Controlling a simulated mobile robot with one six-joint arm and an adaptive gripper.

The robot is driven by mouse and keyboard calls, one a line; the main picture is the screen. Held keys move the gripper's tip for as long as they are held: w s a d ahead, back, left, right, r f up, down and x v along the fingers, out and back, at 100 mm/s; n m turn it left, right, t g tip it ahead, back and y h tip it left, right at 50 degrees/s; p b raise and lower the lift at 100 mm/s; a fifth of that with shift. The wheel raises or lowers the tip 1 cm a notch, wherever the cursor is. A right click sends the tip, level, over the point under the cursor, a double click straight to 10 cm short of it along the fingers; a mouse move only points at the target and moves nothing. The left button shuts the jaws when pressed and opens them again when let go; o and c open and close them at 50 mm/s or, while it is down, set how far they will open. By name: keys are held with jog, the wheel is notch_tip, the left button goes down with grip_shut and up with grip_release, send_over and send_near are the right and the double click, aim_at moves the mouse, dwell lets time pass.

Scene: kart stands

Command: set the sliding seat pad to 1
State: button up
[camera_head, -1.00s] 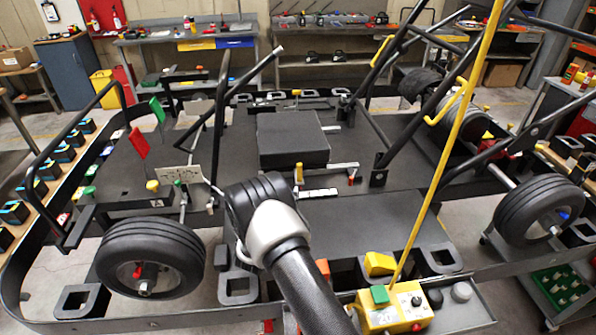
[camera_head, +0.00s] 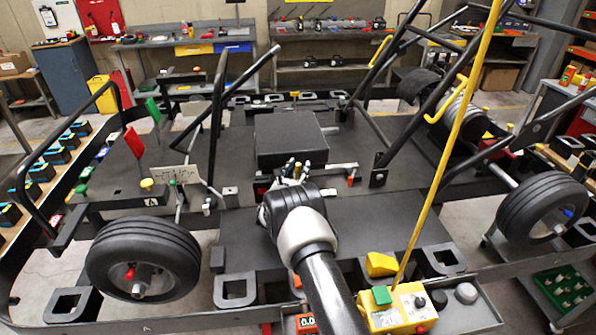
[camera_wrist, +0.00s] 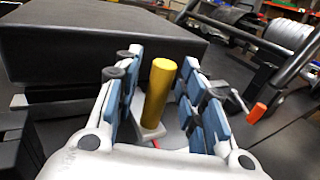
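The seat pad (camera_head: 290,138) is a thick black block on the dark floor plate in the middle of the kart. In the wrist view the pad (camera_wrist: 100,48) fills the upper left. A gold upright knob (camera_wrist: 158,92) stands in front of the pad. My gripper (camera_head: 290,172) is at the pad's front edge. In the wrist view my gripper (camera_wrist: 161,82) is open, its blue-padded fingers on either side of the knob, with gaps showing. The white marked strip seen earlier in front of the pad is hidden behind my gripper, so the pad's setting cannot be read.
An orange-tipped lever (camera_wrist: 258,112) stands right of my fingers. A yellow pole (camera_head: 455,130) rises at the right from a yellow control box (camera_head: 397,308). A small sign plate (camera_head: 175,174) and a red flag (camera_head: 134,142) are at the left. The front floor plate is clear.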

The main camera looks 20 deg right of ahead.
jog(key=shift+c, duration=0.3)
grip_shut()
dwell(0.4)
